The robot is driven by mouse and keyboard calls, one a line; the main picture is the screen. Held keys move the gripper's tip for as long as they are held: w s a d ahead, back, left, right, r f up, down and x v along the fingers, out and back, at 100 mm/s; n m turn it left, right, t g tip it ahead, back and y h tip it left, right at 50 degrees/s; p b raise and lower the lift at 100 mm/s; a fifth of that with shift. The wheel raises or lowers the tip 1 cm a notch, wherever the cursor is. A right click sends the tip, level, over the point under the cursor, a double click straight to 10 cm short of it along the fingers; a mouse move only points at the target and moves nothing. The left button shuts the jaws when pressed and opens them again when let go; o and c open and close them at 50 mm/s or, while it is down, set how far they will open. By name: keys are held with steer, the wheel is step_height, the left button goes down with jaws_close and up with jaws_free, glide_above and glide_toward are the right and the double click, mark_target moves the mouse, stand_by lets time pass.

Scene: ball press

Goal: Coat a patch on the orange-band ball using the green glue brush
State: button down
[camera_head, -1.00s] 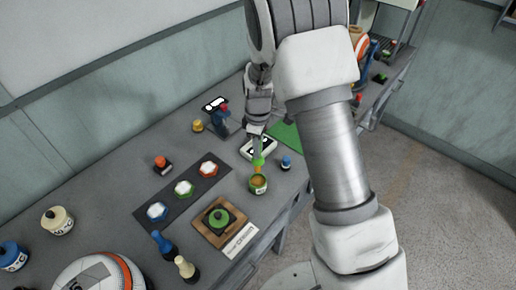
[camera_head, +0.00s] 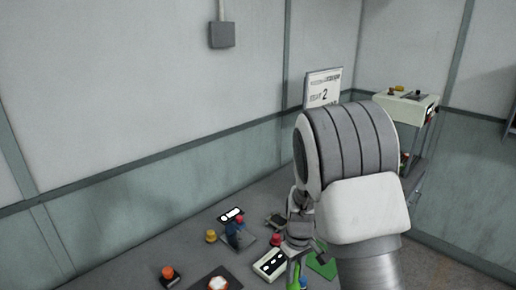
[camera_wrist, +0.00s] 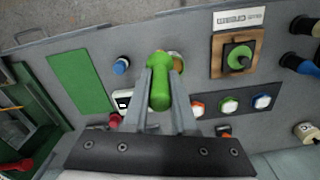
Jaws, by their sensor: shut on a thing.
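My gripper (camera_wrist: 160,98) is shut on the green glue brush (camera_wrist: 158,82), which sits between its fingers in the wrist view. In the head view my gripper (camera_head: 296,256) shows with a bit of the green brush (camera_head: 293,274) below it near the lower edge. A glue pot (camera_wrist: 177,62) shows partly behind the brush in the wrist view. I cannot tell whether the brush tip is inside the pot or above it. The orange-band ball is in neither view now.
A green mat (camera_wrist: 80,83) and a blue-capped bottle (camera_wrist: 121,65) are near the brush. A wooden board with a green knob (camera_wrist: 238,58) and a dark strip with round buttons (camera_wrist: 230,104) lie to the right. A grey wall box (camera_head: 222,35) hangs above.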

steer(key=s+d+m, duration=0.1)
steer(key=m, duration=0.1)
steer(key=d+m, duration=0.1)
steer(key=m, duration=0.1)
steer(key=s+d+m, duration=0.1)
steer(key=d+m, duration=0.1)
steer(key=shift+s+d+r, duration=0.1)
steer(key=shift+s+r, duration=0.2)
steer(key=shift+s, duration=0.05)
steer(key=shift+s, duration=0.15)
